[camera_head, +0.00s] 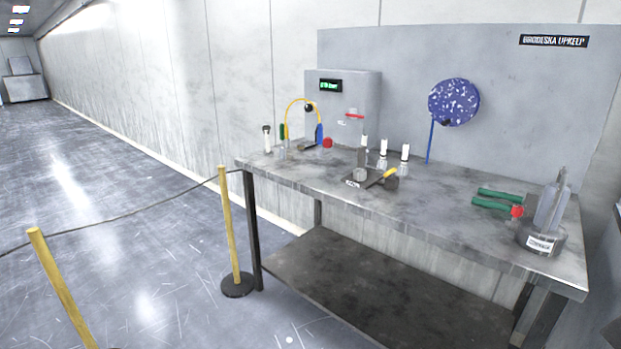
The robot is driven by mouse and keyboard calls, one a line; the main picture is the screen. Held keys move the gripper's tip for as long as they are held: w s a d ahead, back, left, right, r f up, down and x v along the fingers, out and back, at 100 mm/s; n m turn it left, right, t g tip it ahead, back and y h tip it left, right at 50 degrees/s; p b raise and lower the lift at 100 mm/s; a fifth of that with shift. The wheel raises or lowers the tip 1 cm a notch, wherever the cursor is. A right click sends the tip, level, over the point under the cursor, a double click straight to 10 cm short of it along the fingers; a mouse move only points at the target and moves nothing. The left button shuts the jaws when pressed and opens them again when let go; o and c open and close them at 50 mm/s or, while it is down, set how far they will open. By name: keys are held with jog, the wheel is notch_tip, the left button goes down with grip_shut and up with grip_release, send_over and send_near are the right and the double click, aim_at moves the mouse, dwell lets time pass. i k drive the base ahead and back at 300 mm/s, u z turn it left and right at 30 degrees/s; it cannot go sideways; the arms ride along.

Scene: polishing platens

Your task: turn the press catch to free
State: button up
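A workbench (440,210) with a grey top stands at the right. Near its middle is a small dark fixture (352,184) with a grey cylinder (360,174) and a yellow handle (384,176). Behind it, a grey cabinet (365,95) with a green-lit display (331,86) carries a small red bar (354,116). I cannot tell which of these parts is the press catch, or how it is set. My gripper does not show in this view.
Several white-topped bottles (404,152) stand behind the fixture. A blue speckled disc (454,102) is at the back panel. Green-handled tools (499,194) and a labelled round holder (541,240) sit at right. Yellow posts (229,225) with a rope stand left; floor beyond is open.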

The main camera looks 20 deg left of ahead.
aim_at(391, 172)
jog(key=u, duration=0.85)
jog(key=i, duration=0.95)
jog(key=z, duration=0.55)
